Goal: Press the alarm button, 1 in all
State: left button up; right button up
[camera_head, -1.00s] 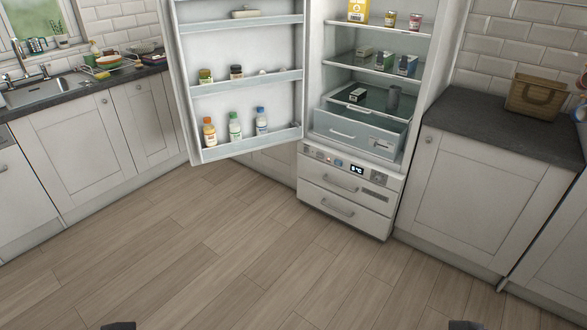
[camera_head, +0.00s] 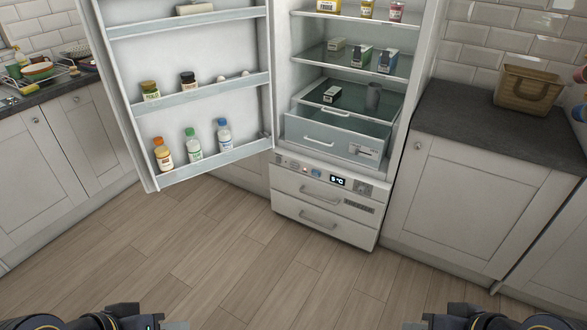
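The open fridge has a control panel (camera_head: 320,179) in the strip between its inner compartment and the lower drawers. The panel has a lit temperature display (camera_head: 338,181) and several small buttons left of it, too small for their labels to be read; I cannot tell which one is the alarm button. My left gripper (camera_head: 158,323) is at the bottom edge, left of centre, and my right gripper (camera_head: 432,323) is at the bottom edge, right of centre. Both are cut off by the frame, are well short of the panel, and touch nothing I can see.
The fridge door (camera_head: 190,90) stands open to the left, with bottles in its racks. A clear drawer (camera_head: 325,136) inside is partly pulled out above the panel. A worktop (camera_head: 450,125) with a wicker basket (camera_head: 526,90) is on the right. The wooden floor ahead is clear.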

grip_shut()
dwell(1.4)
